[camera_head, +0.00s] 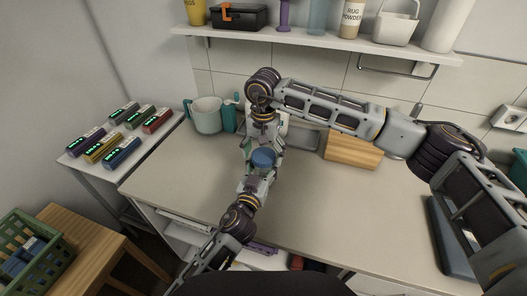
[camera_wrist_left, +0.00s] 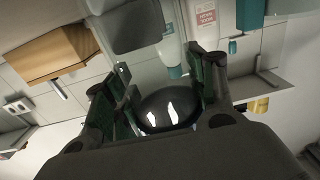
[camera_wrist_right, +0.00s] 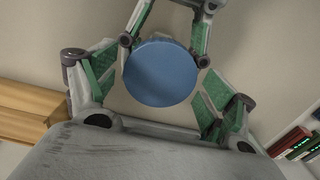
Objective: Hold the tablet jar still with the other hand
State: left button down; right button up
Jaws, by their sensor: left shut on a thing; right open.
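The tablet jar has a round blue lid (camera_head: 263,158) and stands out over the counter's middle, mostly hidden by my grippers. My left gripper (camera_head: 260,172) comes from the near side and is shut on the jar. In the left wrist view a dark, shiny rounded body (camera_wrist_left: 168,112) sits between its fingers. My right gripper (camera_head: 264,143) points down from above, open. In the right wrist view the blue lid (camera_wrist_right: 160,72) lies between its spread green-padded fingers, with gaps on both sides; my left gripper's fingers (camera_wrist_right: 165,35) show beyond it.
A wooden block (camera_head: 352,151) stands at the back right. Several coloured boxes lie on a side table (camera_head: 82,168). A loaded shelf (camera_head: 320,41) hangs above. The counter's left front is clear.

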jog(key=c, duration=1.1)
jog(key=shift+o, duration=0.2)
